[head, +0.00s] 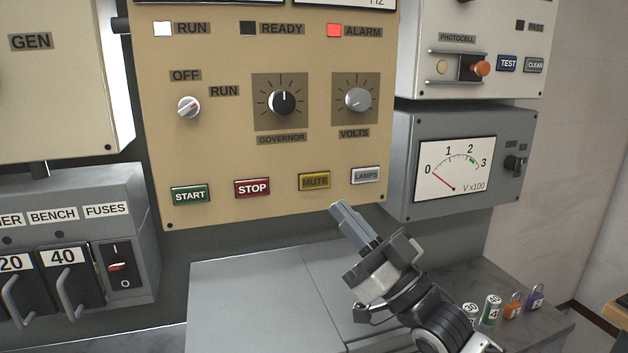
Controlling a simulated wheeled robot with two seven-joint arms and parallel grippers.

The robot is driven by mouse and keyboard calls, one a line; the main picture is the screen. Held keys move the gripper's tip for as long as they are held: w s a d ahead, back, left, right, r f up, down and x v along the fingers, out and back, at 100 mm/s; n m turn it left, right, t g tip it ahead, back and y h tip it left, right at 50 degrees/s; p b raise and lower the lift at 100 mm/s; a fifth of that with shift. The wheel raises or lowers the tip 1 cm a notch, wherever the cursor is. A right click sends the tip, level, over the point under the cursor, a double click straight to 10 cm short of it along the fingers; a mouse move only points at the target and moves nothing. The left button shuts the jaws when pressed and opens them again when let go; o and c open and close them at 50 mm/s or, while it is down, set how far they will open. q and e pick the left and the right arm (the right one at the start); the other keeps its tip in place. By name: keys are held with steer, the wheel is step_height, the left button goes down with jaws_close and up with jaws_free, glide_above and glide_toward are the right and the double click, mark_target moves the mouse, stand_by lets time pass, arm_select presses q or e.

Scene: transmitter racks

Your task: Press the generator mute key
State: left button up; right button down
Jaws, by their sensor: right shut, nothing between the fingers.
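The generator panel (220,140) is a tan box in the middle of the head view. Its mute key is a yellow rectangular MUTE key (314,181) in the bottom row, between the red STOP key (252,188) and the grey LAMPS key (365,175). My right gripper (340,208) is shut and empty. Its tips appear just below and to the right of the MUTE key in the picture, and I see no contact with it. The ALARM lamp (334,31) is red and the RUN lamp (163,29) is white. My left gripper is not in view.
A grey meter box (400,150) stands right of the panel, below a photocell box (450,80). A fuse box (140,240) is at the left. Small cylinders (490,310) and padlocks (514,304) stand at the lower right. The green START key (190,195) is left of STOP.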

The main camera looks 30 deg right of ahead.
mark_target(315, 181)
arm_select(q)
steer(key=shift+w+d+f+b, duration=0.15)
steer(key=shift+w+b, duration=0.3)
steer(key=shift+b, duration=0.55)
arm_select(e)
steer(key=w+d, duration=0.2)
steer(key=w, duration=0.6)
steer(key=shift+w, duration=0.35)
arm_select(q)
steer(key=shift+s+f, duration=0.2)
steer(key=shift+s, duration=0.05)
arm_select(e)
steer(key=shift+w, duration=0.15)
stand_by(0.5)
steer(key=shift+w+d, duration=0.1)
steer(key=shift+w, duration=0.15)
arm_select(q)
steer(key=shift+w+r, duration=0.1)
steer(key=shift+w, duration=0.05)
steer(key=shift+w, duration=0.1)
